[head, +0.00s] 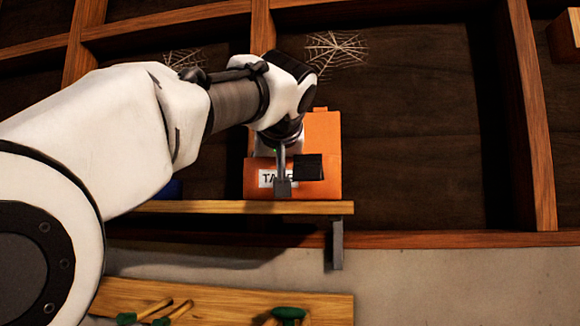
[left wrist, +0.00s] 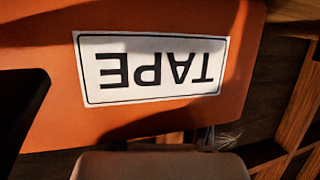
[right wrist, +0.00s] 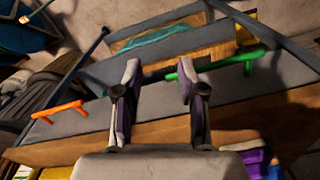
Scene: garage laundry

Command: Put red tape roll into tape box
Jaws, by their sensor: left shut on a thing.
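The orange tape box (head: 330,150) stands on the wooden shelf, its white TAPE label facing me. In the left wrist view the box front (left wrist: 260,30) is very close and the label upside down. My left gripper (head: 284,150) points down at the box, partly covering the label in the head view. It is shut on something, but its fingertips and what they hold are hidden. I see no red tape roll in any view. A black block shows right of the label; I cannot tell what it is. My right gripper (right wrist: 157,78) is open and empty, away from the box.
The box stands near the right end of the shelf (head: 220,207). A blue object (head: 170,189) is partly hidden behind my left arm. Below is a wooden board (head: 215,300) with green-handled tools. The right wrist view shows a grey surface with a green handle (right wrist: 215,65) and an orange handle (right wrist: 57,111).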

